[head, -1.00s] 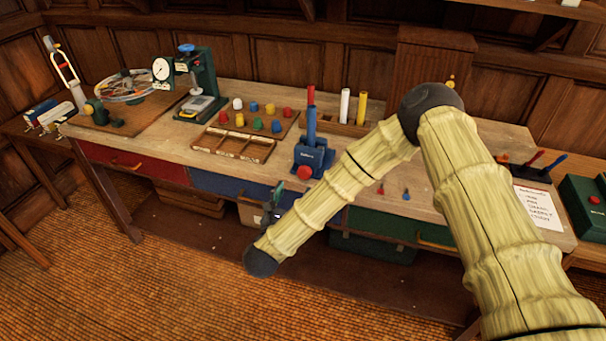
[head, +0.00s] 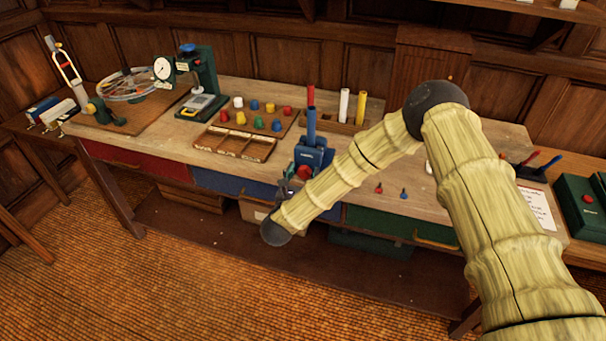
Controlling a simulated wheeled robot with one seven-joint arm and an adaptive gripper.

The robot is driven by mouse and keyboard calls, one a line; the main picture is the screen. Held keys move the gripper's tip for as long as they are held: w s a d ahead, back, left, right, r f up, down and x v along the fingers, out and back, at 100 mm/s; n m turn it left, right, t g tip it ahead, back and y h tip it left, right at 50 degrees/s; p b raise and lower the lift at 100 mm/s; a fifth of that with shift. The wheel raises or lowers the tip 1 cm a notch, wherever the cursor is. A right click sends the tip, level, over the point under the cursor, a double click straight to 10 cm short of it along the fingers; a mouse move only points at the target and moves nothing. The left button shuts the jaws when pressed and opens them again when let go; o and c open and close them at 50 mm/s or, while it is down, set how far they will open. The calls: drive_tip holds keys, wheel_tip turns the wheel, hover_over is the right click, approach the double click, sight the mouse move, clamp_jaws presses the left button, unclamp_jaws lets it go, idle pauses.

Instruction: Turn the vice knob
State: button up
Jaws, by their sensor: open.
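The blue vice (head: 318,154) stands at the front edge of the workbench. An upright blue rod with a red tip (head: 311,115) rises from it. The vice's red knob (head: 304,172) faces forward and is partly covered by my gripper and arm. My gripper (head: 287,182) is small and dark in the head view, just left of and in front of the knob. Its jaws are open. I cannot tell whether a finger touches the knob.
A wooden tray (head: 233,143) and several coloured caps lie left of the vice. A green press with a dial (head: 200,80) stands farther left. White and yellow cylinders (head: 361,107) stand behind. Two small pegs lie on the right, near the bench's front edge.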

drive_tip(key=c, duration=1)
drive_tip(key=shift+c, duration=0.2)
drive_tip(key=shift+f+b, duration=0.1)
drive_tip(key=shift+b, duration=0.2)
drive_tip(key=n+b, duration=0.3)
drive_tip(key=shift+f+n, duration=0.1)
drive_tip(key=shift+n, duration=0.2)
drive_tip(key=n+b, duration=0.4)
drive_tip(key=n, duration=0.2)
drive_tip(key=shift+w+a, duration=0.1)
drive_tip(key=n+b, duration=0.2)
drive_tip(key=n, duration=0.3)
drive_tip(key=shift+n, duration=0.4)
drive_tip(key=n+b, duration=0.1)
drive_tip(key=n, duration=0.3)
drive_tip(key=shift+a+n, duration=0.1)
drive_tip(key=shift+n, duration=0.2)
